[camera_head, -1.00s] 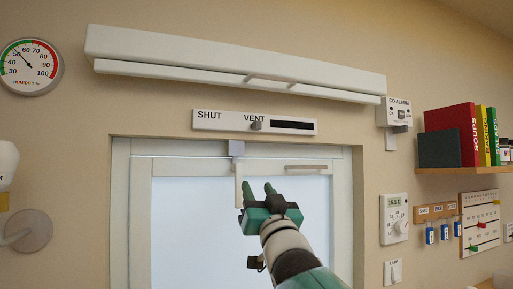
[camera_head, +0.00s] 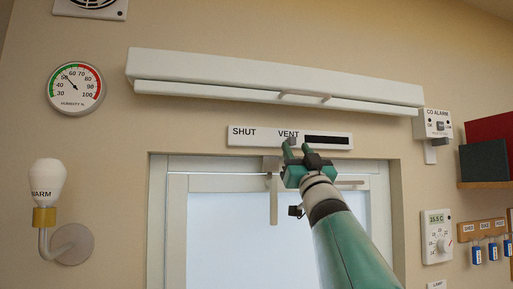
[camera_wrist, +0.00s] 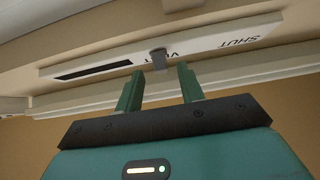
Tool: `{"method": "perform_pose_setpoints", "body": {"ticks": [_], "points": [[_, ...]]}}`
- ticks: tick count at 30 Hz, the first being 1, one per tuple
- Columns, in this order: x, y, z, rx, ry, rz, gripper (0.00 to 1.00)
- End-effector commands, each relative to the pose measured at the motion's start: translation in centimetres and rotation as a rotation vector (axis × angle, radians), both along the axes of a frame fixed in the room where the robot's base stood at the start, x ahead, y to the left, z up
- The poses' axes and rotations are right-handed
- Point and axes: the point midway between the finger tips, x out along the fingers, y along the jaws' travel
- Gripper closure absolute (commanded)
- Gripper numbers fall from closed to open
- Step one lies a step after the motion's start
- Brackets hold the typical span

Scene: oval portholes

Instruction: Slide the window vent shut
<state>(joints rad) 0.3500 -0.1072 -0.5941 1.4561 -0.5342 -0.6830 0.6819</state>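The window vent (camera_head: 262,136) is a white strip above the window, marked SHUT at its left and VENT near its middle, with a dark slot at its right. Its small grey slider knob (camera_head: 292,141) sits by the word VENT, at the left end of the dark slot. My gripper (camera_head: 296,150) is open just below the knob. In the wrist view the knob (camera_wrist: 159,59) appears just beyond and between the two green fingertips (camera_wrist: 158,72). I see no clear contact. The strip's lettering is upside down there.
A long white housing (camera_head: 270,83) runs along the wall above the strip. The window frame (camera_head: 225,165) with its hanging handle (camera_head: 273,200) is below. A CO alarm (camera_head: 433,124) is at the right, and a lamp marked WARM (camera_head: 48,187) at the left.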

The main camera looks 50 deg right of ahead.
Motion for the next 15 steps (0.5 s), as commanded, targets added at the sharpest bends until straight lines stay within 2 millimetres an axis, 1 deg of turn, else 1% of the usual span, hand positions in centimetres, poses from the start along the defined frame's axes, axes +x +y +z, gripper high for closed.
{"method": "perform_pose_setpoints", "body": {"ticks": [1, 6, 15], "points": [[0.5, -0.3, 0.4, -0.001, 0.002, -0.002, 0.62], [1.2, -0.6, 1.4, 0.000, 0.000, 0.000, 0.62], [1.3, -0.7, 1.5, 0.001, 0.000, -0.001, 0.62]]}}
